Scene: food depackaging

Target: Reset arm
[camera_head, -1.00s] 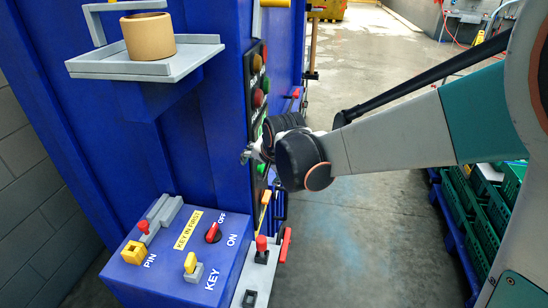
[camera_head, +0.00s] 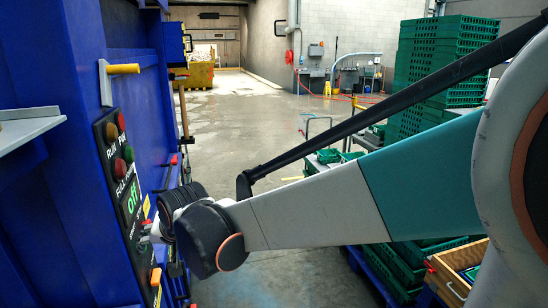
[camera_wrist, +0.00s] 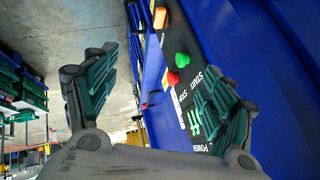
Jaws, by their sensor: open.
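My gripper (camera_wrist: 158,105) is open and empty in the wrist view, with its two dark green fingers spread wide. It faces the black control panel (camera_wrist: 185,100) of the blue machine; the right finger overlaps part of the panel's display. In the head view my arm reaches from the right edge towards the machine, and my wrist hides most of the gripper. The panel (camera_head: 125,180) there carries red and green buttons and a green display reading "off". I cannot tell how far the gripper is from the panel.
The blue machine (camera_head: 65,190) fills the left side, with a yellow-ended handle (camera_head: 122,69) and a grey shelf (camera_head: 25,130). Stacked green crates (camera_head: 440,65) and a wooden crate (camera_head: 455,270) stand at the right. Open concrete floor (camera_head: 235,120) lies beyond my arm.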

